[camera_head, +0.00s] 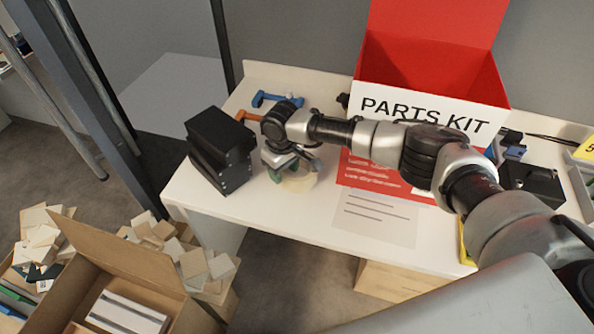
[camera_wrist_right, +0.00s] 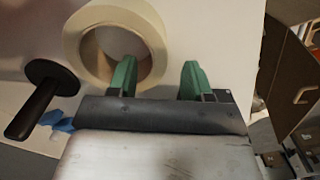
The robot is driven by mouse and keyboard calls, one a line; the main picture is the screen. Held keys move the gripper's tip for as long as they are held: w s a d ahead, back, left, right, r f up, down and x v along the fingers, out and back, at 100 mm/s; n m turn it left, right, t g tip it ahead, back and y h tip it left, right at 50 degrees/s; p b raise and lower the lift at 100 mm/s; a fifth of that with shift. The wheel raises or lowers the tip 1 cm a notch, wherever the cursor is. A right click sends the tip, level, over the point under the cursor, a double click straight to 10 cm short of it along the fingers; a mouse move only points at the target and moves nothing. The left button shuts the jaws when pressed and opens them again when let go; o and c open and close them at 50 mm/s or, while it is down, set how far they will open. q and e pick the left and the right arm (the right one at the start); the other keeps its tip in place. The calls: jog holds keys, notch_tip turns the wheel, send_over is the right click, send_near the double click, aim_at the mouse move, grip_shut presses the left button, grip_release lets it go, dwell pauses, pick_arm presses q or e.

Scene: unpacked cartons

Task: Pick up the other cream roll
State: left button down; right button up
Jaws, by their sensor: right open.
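One cream roll (camera_head: 301,180) shows on the white table, beneath my right gripper (camera_head: 291,168) and partly hidden by it. In the right wrist view the cream roll (camera_wrist_right: 72,45) is a wide ring with an open middle, seen at the upper left. My right gripper (camera_wrist_right: 157,80) is open, its two green fingers apart with nothing held between them. The left finger overlaps the lower part of the ring in the picture; I cannot tell whether it touches. A second cream roll does not show. My left gripper is not in view.
Stacked black boxes (camera_head: 220,150) stand left of my right gripper. A red parts kit box (camera_head: 430,62) stands behind my right arm. A blue handle (camera_head: 275,99) lies at the back. A paper sheet (camera_head: 375,220) lies at the front. An open carton (camera_head: 135,262) is on the floor.

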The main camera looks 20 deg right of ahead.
aim_at(285, 176)
jog(key=shift+f, duration=1.55)
jog(key=shift+d, duration=0.1)
jog(key=shift+c, duration=0.5)
grip_shut()
jog(key=shift+r, duration=0.1)
